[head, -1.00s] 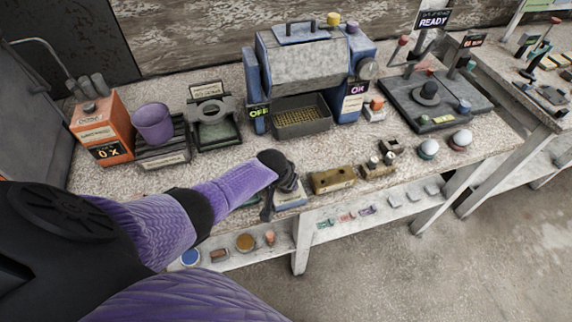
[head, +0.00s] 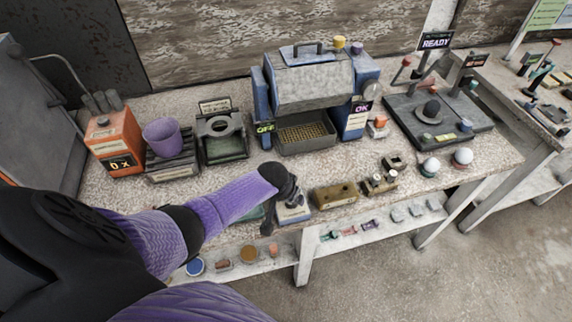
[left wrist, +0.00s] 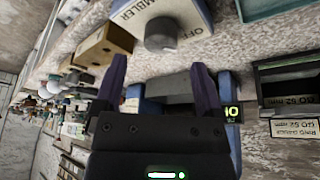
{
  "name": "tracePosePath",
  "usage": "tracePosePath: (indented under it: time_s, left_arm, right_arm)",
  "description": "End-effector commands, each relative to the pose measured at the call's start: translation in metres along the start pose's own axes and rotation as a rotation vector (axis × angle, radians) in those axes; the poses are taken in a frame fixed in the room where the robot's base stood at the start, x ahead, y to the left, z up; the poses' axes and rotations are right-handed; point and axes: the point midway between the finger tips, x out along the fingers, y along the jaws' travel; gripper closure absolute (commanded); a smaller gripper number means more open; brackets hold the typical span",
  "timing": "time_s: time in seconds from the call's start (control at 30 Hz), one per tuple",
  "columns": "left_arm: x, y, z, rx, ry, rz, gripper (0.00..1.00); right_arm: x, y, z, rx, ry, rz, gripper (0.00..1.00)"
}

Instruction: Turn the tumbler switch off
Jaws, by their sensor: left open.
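The tumbler switch (left wrist: 195,14) is a pale box with a blue edge, a grey round knob (left wrist: 160,34) and lettering ending in "MBLER" plus "OFF", in the upper middle of the left wrist view. In the head view the switch box (head: 293,213) lies at the table's front edge, partly hidden by my left gripper (head: 285,196). In the left wrist view that gripper (left wrist: 160,64) is open and empty, its two purple fingers apart with the knob just beyond the tips. The blue tumbler machine (head: 312,90) stands behind with a green sign (head: 265,127) reading OFF. My right gripper is not in view.
A brass-coloured block (head: 334,196) sits right of the switch. A metal tray (head: 306,134) lies before the machine. Two white spheres on stands are right. Open tabletop lies between the gripper and machine.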

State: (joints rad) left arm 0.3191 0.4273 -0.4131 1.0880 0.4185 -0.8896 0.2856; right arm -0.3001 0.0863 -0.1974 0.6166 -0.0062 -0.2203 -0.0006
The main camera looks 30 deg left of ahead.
Motion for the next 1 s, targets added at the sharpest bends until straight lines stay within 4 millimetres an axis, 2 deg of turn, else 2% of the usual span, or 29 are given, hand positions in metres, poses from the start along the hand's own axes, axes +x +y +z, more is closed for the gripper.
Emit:
tracePosePath:
  time_s: [0.03, 0.13, 0.23, 0.73, 0.77, 0.87, 0.9, 1.0]
  left_arm:
    - [-0.021, 0.000, -0.004, 0.002, 0.002, 0.000, 0.11]
    - [-0.043, 0.000, -0.003, 0.001, 0.001, 0.000, 0.11]
    - [-0.055, 0.000, -0.002, 0.000, 0.001, 0.000, 0.11]
    - [-0.058, 0.001, 0.000, 0.001, 0.000, 0.001, 0.11]
    - [-0.059, 0.003, 0.003, 0.007, -0.003, 0.004, 0.11]
    - [-0.068, 0.030, 0.024, 0.072, -0.023, 0.043, 0.11]
    - [-0.076, 0.044, 0.037, 0.109, -0.032, 0.064, 0.11]
    - [-0.101, 0.071, 0.066, 0.185, -0.047, 0.099, 0.11]
  right_arm:
    - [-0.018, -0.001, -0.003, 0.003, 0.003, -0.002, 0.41]
    - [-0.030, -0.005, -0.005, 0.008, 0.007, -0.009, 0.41]
    - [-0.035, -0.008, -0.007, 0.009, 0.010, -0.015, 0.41]
    - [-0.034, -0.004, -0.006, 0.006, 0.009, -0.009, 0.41]
    - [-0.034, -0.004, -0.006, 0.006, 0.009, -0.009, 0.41]
    - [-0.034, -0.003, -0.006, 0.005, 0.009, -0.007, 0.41]
    - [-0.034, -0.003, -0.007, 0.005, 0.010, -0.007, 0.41]
    - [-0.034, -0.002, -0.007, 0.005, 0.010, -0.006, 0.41]
